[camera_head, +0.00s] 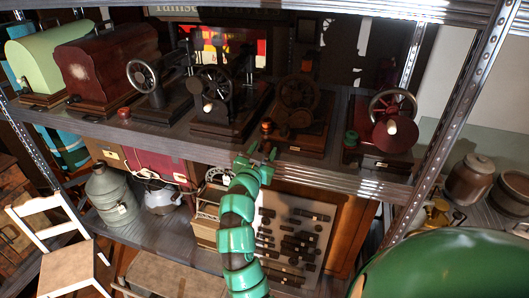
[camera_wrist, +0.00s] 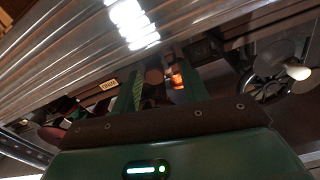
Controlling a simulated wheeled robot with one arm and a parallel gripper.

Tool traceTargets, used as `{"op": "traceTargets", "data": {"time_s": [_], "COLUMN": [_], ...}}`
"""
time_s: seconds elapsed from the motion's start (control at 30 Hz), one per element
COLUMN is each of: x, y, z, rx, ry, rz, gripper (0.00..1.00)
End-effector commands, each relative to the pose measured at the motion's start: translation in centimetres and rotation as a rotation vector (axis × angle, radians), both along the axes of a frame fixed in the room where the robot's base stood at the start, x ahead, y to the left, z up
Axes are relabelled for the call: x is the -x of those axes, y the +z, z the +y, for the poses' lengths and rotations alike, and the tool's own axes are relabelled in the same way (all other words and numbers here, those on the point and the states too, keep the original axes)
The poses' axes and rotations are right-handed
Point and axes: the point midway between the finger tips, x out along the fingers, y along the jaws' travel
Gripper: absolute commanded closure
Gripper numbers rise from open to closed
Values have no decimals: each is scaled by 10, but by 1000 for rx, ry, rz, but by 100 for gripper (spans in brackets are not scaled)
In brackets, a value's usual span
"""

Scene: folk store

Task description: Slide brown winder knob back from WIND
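The brown winder knob (camera_head: 267,127), orange-brown and small, stands at the front left of a dark brown hand-cranked machine (camera_head: 302,110) on the shelf. My gripper (camera_head: 263,151) is at the shelf's front edge, just below and in front of this knob. In the wrist view, two green fingers (camera_wrist: 163,92) stand apart, and the orange-brown knob (camera_wrist: 177,78) shows beyond them, close to the right finger. I cannot tell whether they touch.
A red-brown machine (camera_head: 385,135) with a green knob (camera_head: 351,138) stands to the right. A black wheeled machine (camera_head: 219,105) stands to the left, with a red knob (camera_head: 124,113) farther left. The metal shelf edge (camera_head: 330,178) runs close beneath the machines.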

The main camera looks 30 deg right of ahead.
Motion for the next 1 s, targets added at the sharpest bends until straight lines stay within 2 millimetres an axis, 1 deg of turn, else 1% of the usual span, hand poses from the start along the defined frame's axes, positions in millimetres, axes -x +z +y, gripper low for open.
{"op": "traceTargets", "data": {"time_s": [0.23,0.37,1.0], "x": [2,8,81], "y": [-1,-3,-3], "z": [1,10,97], "rx": [0,1,1], "ry": [-2,0,5], "rz": [1,2,-2], "gripper": [56,56,56]}}
